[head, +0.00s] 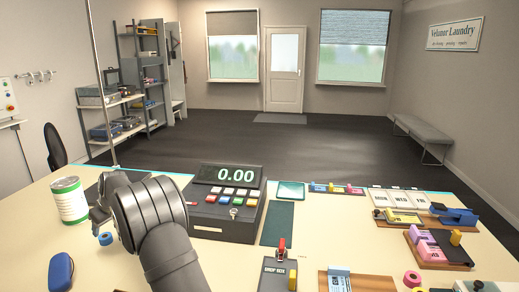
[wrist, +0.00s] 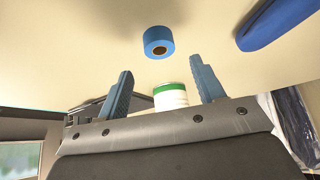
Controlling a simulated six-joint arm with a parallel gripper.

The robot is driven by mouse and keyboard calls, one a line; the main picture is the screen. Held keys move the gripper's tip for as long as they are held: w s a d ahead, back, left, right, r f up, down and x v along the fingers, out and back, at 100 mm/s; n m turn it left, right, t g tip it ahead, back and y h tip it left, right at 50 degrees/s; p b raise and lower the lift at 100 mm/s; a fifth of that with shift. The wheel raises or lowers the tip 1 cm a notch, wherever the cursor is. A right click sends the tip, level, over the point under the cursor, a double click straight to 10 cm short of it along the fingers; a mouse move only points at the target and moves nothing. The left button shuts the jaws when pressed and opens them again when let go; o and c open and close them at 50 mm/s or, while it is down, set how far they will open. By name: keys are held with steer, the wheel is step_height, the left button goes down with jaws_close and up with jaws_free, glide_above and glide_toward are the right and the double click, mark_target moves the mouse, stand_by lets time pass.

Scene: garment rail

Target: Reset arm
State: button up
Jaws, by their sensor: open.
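My arm reaches forward from the bottom of the head view over the left part of the counter (head: 30,222). My gripper is mostly hidden behind the arm there. In the wrist view, my gripper (wrist: 161,66) shows two blue fingers spread apart with nothing between their tips. A blue tape roll (wrist: 158,48) lies on the counter beyond the fingertips; it also shows in the head view (head: 105,239) just left of my arm. A white tin with a green band (head: 69,202) stands left of my gripper and partly shows behind the fingers in the wrist view (wrist: 170,98).
A blue case (head: 60,272) lies at the lower left. A till (head: 222,213) stands just right of my arm.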

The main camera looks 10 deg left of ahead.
mark_target(105, 236)
steer(key=x, duration=0.6)
steer(key=shift+f, duration=0.15)
step_height(105, 236, up, 2)
steer(key=shift+d+r, duration=0.1)
steer(key=shift+r, duration=0.7)
